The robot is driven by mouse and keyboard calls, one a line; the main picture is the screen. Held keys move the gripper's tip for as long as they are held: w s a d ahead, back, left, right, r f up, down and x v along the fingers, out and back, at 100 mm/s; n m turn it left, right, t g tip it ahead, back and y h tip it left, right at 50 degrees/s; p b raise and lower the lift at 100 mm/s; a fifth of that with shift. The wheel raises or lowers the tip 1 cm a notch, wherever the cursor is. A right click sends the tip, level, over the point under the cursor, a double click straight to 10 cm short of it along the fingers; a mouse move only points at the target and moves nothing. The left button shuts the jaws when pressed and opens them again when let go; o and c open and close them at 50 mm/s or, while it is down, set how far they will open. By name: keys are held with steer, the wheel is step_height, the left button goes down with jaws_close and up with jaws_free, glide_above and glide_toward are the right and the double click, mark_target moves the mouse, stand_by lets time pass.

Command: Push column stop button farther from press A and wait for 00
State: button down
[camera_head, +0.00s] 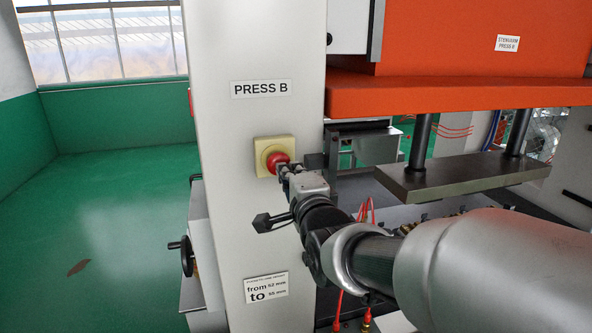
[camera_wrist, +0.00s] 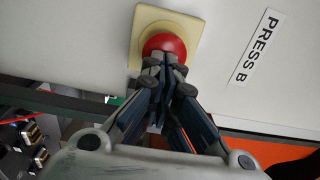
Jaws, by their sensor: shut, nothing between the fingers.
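A red mushroom stop button (camera_head: 276,161) on a pale yellow square box (camera_head: 262,150) is mounted on the light grey column (camera_head: 230,208) under the label "PRESS B" (camera_head: 261,88). My gripper (camera_head: 282,170) is at the button, its fingers together and empty. In the wrist view the closed fingertips (camera_wrist: 164,60) overlap the lower part of the red button (camera_wrist: 163,44), with the yellow box (camera_wrist: 145,28) around it. The tips look to be at or against the button; whether it is pressed in cannot be told. No display reading is visible.
The orange press body (camera_head: 430,95) and its dark metal plate (camera_head: 465,175) are to the right of the column. A black handwheel (camera_head: 186,256) stands at the column's left. Red hoses (camera_head: 367,210) rise behind my arm.

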steer(key=shift+w, duration=0.1)
steer(key=shift+w+a+r+b, duration=0.2)
steer(key=shift+w+a+b, duration=0.05)
steer(key=shift+w+b, duration=0.5)
